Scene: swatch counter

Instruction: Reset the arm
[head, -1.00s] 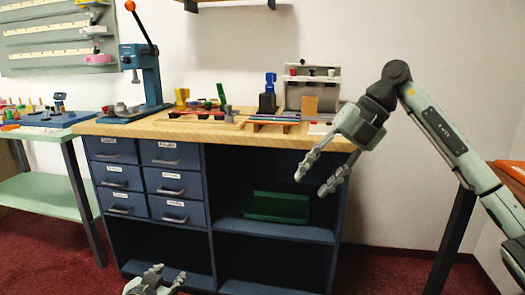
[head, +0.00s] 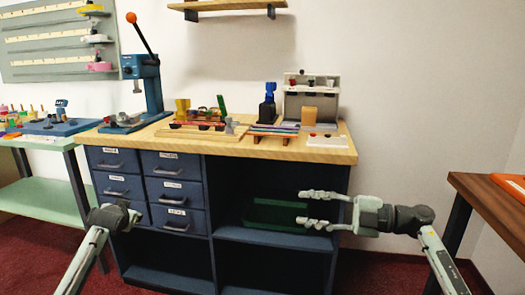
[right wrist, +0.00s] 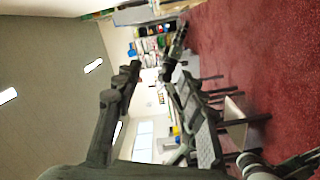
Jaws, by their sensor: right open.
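My right gripper (head: 302,207) reaches in from the right in the head view, level and pointing left. It is in front of the open shelf of the blue cabinet, below the counter top. Its fingers are spread with nothing between them. They also show apart and empty in the right wrist view (right wrist: 157,57). My left gripper (head: 118,215) is low at the left, in front of the cabinet drawers. Its fingers are too foreshortened to tell open from shut.
The wooden counter (head: 310,151) carries a blue lever press (head: 152,85), small tools and a pale rack (head: 297,100). A green tray (head: 265,213) lies on the shelf behind my right gripper. A brown table (head: 490,190) stands at the right, a green-shelved bench at the left.

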